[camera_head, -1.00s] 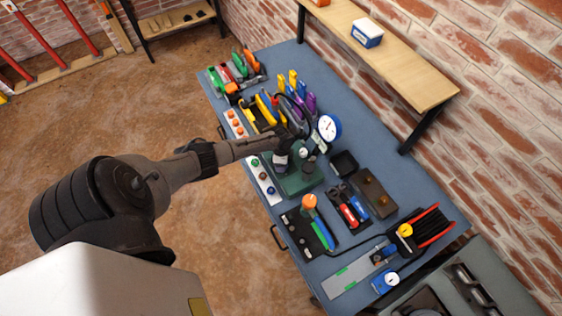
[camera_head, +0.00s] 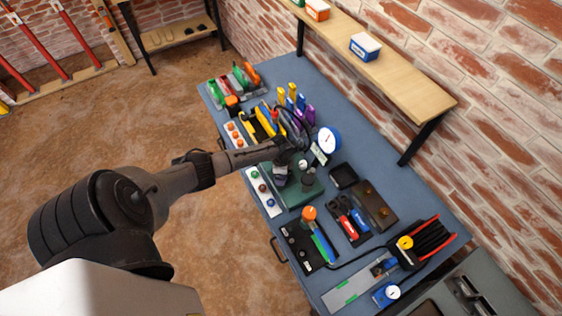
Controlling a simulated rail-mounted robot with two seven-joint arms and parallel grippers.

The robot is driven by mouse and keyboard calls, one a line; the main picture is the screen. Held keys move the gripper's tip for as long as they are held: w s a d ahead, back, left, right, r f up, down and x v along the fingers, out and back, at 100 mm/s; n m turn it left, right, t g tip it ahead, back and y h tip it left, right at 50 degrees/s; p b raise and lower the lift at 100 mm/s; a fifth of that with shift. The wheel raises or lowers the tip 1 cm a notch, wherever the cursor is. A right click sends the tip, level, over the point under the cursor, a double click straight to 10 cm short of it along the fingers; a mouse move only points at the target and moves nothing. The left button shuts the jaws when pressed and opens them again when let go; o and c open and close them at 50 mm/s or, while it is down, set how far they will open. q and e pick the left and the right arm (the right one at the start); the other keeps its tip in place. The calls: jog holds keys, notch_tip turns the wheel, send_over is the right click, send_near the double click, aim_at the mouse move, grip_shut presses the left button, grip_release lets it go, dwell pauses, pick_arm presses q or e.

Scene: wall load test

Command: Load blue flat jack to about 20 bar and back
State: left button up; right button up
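My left arm reaches over the blue bench, and its dark gripper (camera_head: 297,150) is above the green block (camera_head: 312,193), close to a round white-faced gauge with a blue rim (camera_head: 329,139). Dark fittings stand on the block, and the arm partly covers them. The fingers blend into these dark parts, so I cannot see whether they are open or touching anything. A lever with an orange knob (camera_head: 309,213) and blue-green handle stands on a black plate (camera_head: 296,246). A small blue gauge (camera_head: 386,294) lies at the near end. I cannot make out which item is the blue flat jack. My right gripper is out of view.
Strips of coloured knobs (camera_head: 263,192) line the bench's left edge. Coloured clamps (camera_head: 234,83), a black tray (camera_head: 343,176), a hose reel (camera_head: 429,241) and red and blue hand tools (camera_head: 351,220) crowd the bench. A wooden shelf (camera_head: 415,86) runs along the brick wall.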

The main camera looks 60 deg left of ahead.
pick_arm(q)
notch_tip(320, 180, up, 12)
jog(key=shift+w+a+r, duration=0.15)
jog(key=shift+a, duration=0.15)
dwell(0.8)
dwell(0.6)
